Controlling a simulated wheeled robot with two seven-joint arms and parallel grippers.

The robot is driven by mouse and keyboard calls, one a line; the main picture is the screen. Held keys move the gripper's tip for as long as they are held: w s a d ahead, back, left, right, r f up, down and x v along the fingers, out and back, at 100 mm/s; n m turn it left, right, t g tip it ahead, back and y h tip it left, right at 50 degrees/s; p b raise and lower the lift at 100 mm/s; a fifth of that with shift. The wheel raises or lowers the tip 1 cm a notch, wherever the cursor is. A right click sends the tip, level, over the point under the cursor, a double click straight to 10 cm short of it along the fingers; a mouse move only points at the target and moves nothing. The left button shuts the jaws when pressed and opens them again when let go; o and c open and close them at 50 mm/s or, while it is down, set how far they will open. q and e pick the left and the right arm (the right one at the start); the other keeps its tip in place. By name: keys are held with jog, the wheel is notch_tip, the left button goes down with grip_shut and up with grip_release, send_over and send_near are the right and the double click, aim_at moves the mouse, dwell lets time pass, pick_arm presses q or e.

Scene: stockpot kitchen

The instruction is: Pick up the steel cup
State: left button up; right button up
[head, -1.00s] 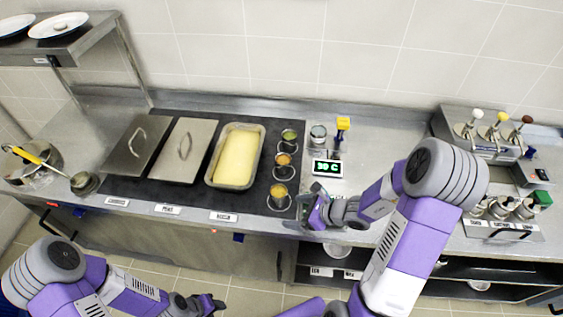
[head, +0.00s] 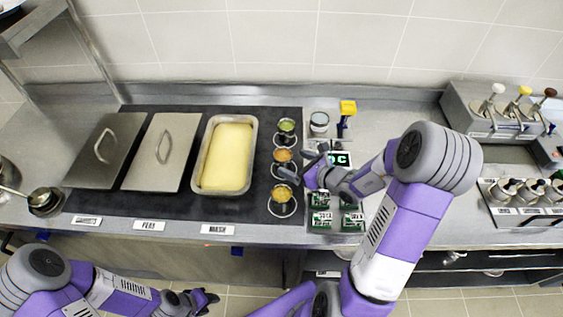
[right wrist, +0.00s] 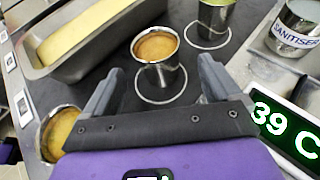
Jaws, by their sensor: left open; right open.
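Three steel cups stand in wire rings along the right edge of the dark mat: one with green contents at the back (head: 286,127), one with orange contents in the middle (head: 283,156), one with yellow contents at the front (head: 282,193). My right gripper (head: 305,166) is open, just right of the middle cup. In the right wrist view the orange-filled cup (right wrist: 158,68) stands upright ahead, between the lines of the two open fingers (right wrist: 160,82); contact does not show. The yellow-filled cup (right wrist: 60,132) is partly hidden by the gripper. My left gripper (head: 203,300) is open and empty, low in front of the counter.
A long tray of yellow food (head: 224,155) lies left of the cups, beside two lidded pans (head: 160,150). A sanitiser container (head: 319,121) and a green-lit display (right wrist: 285,125) stand to the right. Small green-labelled items (head: 322,220) lie near the counter's front edge. Pump dispensers (head: 495,112) stand further right.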

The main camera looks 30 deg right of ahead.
aim_at(289, 161)
jog(key=b+x, duration=0.1)
jog(key=x, duration=0.5)
jog(key=shift+a+f, duration=0.1)
jog(key=c, duration=1.2)
